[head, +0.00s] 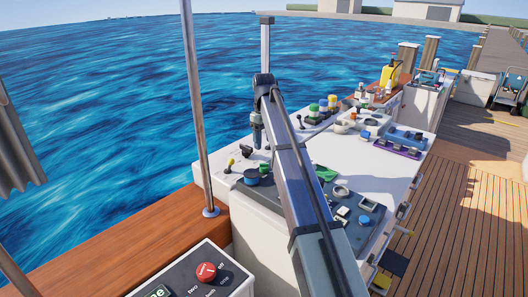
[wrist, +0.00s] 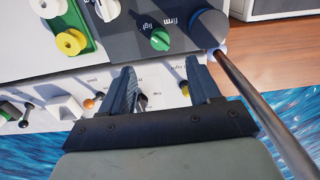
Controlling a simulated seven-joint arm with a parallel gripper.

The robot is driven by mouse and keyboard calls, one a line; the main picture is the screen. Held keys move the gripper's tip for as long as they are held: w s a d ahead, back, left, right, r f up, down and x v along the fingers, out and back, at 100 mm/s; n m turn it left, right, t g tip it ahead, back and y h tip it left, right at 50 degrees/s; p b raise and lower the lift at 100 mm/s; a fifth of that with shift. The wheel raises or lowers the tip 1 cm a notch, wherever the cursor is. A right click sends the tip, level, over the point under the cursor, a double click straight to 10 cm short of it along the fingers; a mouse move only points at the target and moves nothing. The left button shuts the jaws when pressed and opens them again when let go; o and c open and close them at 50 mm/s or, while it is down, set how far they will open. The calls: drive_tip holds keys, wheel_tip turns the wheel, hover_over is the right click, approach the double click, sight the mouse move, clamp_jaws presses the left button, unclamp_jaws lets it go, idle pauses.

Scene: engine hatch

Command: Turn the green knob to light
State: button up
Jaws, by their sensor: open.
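The green knob (wrist: 160,40) sits on a dark grey panel (wrist: 125,42) in the wrist view. Printed words beside it read "firm" and what looks like "light", partly cut. Its exact pointing direction is too small to tell. My gripper (wrist: 163,72) is open and empty, its two fingertips spread apart just short of the knob, apart from it in the picture. In the head view my gripper (head: 257,143) hangs down above the white counter. A small green knob (head: 265,168) shows there beside a blue knob (head: 251,177), partly hidden by my arm.
The blue knob (wrist: 208,27) stands right of the green one. A metal pole (wrist: 260,105) runs close to my gripper's right side. A red knob (head: 206,272) sits on a separate front panel. Water lies beyond the counter.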

drive_tip(key=shift+r, duration=1.6)
drive_tip(key=s+a+f+m+g+y, duration=0.1)
drive_tip(key=s+f, duration=1.4)
drive_tip(key=s, duration=0.3)
drive_tip(key=s+a+f+m+g, duration=0.1)
drive_tip(key=s+f+g, duration=0.1)
drive_tip(key=s+f, duration=1.45)
drive_tip(key=s+d+f+m+g, duration=0.1)
drive_tip(key=s+d+f+m, duration=0.3)
drive_tip(key=f, duration=0.6)
drive_tip(key=s+d+f+g, duration=0.1)
drive_tip(key=s+d+f, duration=0.3)
drive_tip(key=f, duration=0.5)
drive_tip(key=s+d+f+m+g, duration=0.1)
drive_tip(key=s+d+f, duration=0.1)
drive_tip(key=s+f, duration=0.6)
drive_tip(key=s+d+f+m+h, duration=0.1)
drive_tip(key=s+d+f+m, duration=0.1)
drive_tip(key=s+f, duration=0.6)
drive_tip(key=s, duration=0.4)
drive_tip(key=shift+d+f+g, duration=0.2)
drive_tip(key=shift+d+g, duration=0.15)
drive_tip(key=shift+g, duration=0.05)
drive_tip(key=shift+s, duration=0.1)
